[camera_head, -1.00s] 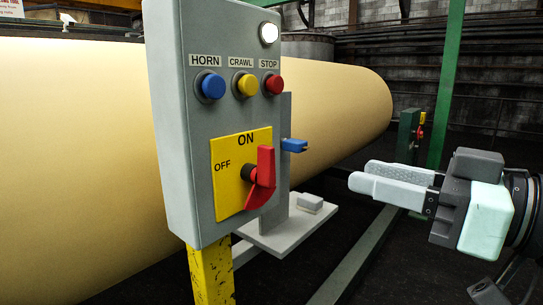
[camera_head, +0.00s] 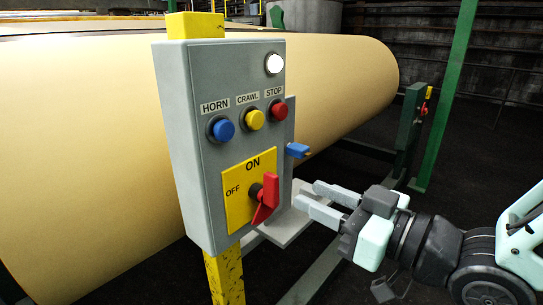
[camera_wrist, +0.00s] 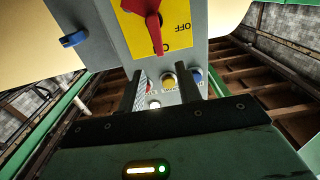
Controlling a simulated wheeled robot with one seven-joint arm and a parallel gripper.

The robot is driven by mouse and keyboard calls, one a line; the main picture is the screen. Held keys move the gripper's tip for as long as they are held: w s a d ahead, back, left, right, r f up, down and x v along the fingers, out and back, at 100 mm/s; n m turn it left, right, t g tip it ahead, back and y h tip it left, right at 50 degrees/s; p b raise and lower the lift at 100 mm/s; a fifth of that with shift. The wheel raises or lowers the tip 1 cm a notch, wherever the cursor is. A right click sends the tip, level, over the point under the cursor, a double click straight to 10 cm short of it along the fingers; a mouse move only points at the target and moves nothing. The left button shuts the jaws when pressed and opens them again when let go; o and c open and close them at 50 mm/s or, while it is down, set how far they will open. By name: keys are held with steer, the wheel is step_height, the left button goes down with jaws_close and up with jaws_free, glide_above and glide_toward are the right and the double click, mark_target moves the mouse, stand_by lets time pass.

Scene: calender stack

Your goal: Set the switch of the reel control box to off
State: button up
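The grey reel control box (camera_head: 205,165) stands on a yellow post. Its switch is a red handle (camera_head: 267,199) on a yellow plate (camera_head: 234,208) with ON at the top and OFF at the left. The handle stands near upright, lined up with ON. In the wrist view the box appears upside down, and the red handle (camera_wrist: 153,22) reaches towards the ON label. My gripper (camera_head: 308,194) is to the right of the handle, apart from it. Its two fingers are spread with nothing between them; they also show in the wrist view (camera_wrist: 159,72).
Blue, yellow and red buttons (camera_head: 255,119) and a lit white lamp (camera_head: 274,64) sit above the switch. A blue lever (camera_head: 297,150) sticks out at the box's right side. A large cream roll (camera_head: 80,140) lies behind. A green post (camera_head: 447,110) stands at the right.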

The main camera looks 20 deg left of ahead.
mark_target(277, 181)
steer(key=p+x, duration=0.3)
steer(key=x, duration=0.6)
steer(key=shift+w+a+f, duration=0.1)
steer(key=shift+a, duration=0.15)
jaws_close()
